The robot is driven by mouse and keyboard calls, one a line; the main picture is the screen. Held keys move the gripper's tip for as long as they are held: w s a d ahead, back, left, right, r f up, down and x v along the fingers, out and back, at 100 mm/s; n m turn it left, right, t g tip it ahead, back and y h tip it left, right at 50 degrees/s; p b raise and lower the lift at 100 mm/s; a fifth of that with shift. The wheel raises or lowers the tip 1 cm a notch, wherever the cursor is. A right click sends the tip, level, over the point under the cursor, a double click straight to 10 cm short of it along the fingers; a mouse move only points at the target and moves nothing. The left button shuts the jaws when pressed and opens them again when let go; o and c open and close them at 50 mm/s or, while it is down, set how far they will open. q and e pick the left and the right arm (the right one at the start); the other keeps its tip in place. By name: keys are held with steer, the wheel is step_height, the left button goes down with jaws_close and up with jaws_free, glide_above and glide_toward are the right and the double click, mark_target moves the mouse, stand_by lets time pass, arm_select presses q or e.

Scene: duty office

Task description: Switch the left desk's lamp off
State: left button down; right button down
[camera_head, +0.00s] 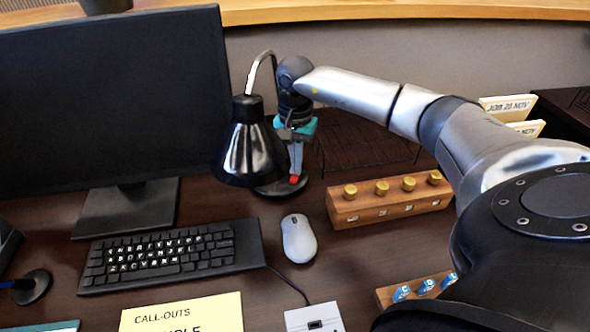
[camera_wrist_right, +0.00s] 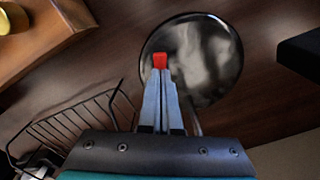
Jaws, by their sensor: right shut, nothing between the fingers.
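The desk lamp (camera_head: 252,150) has a glossy black shade and a thin curved neck; it stands between the monitor and the wire rack. Its round dark base (camera_wrist_right: 205,50) shows in the right wrist view, with a red switch (camera_wrist_right: 159,61) on it. I cannot tell whether the bulb is lit. My left gripper is not in view.
A black monitor (camera_head: 110,100), keyboard (camera_head: 170,257) and white mouse (camera_head: 298,238) are left and in front. A wooden block with brass knobs (camera_head: 390,200) stands right of the lamp base. A wire rack (camera_wrist_right: 75,125) is close beside my right gripper. A yellow call-outs sheet (camera_head: 182,314) lies in front.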

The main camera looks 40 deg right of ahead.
step_height(320, 180, up, 7)
steer(key=p, duration=0.5)
steer(key=shift+p, duration=0.4)
stand_by(0.4)
